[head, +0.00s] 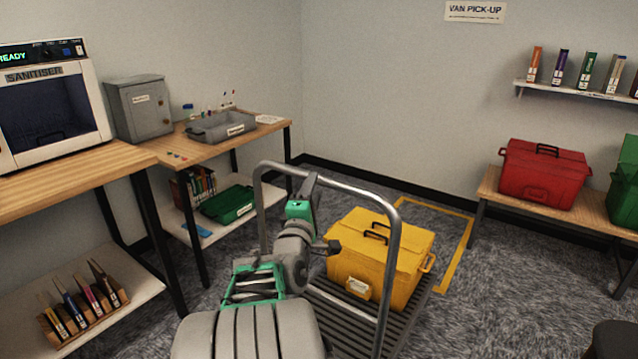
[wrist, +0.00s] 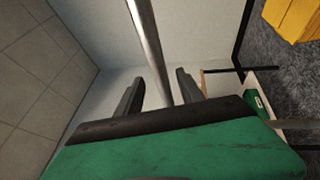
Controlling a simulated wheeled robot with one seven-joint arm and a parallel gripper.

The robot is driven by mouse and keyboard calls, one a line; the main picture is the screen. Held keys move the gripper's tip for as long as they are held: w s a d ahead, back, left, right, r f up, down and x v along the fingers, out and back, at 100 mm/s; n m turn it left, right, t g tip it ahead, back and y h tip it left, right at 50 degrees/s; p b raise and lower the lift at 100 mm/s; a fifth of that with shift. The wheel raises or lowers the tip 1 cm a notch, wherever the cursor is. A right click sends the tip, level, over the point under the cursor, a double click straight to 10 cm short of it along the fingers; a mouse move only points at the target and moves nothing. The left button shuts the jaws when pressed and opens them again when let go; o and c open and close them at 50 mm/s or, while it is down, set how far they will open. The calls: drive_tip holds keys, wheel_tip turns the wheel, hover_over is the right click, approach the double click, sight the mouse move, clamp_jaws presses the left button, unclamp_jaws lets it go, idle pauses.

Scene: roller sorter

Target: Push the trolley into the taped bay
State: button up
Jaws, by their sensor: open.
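The trolley has a grey slatted deck (head: 425,296) and an upright metal hoop handle (head: 391,262). A yellow lidded box (head: 385,262) rides on the deck and also shows at the top right of the wrist view (wrist: 295,18). My gripper (head: 309,184) is at the handle's top bar, with jaws open. In the wrist view the bar (wrist: 148,45) runs between the two fingers (wrist: 158,92); I cannot tell whether either touches it. The taped bay's yellow outline (head: 456,256) shows behind and right of the box. Its nearer part is hidden by the trolley.
A bench with a sanitiser (head: 50,105) and a side table with a grey tray (head: 221,127) stand at left. A low bench at right holds a red box (head: 545,174) and a green box (head: 625,185). Carpet (head: 500,300) is clear right of the bay.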

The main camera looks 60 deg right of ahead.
drive_tip(key=x, duration=0.7)
drive_tip(key=shift+d, duration=0.3)
drive_tip(key=shift+w, duration=0.15)
drive_tip(key=shift+c, duration=0.4)
clamp_jaws()
idle(0.7)
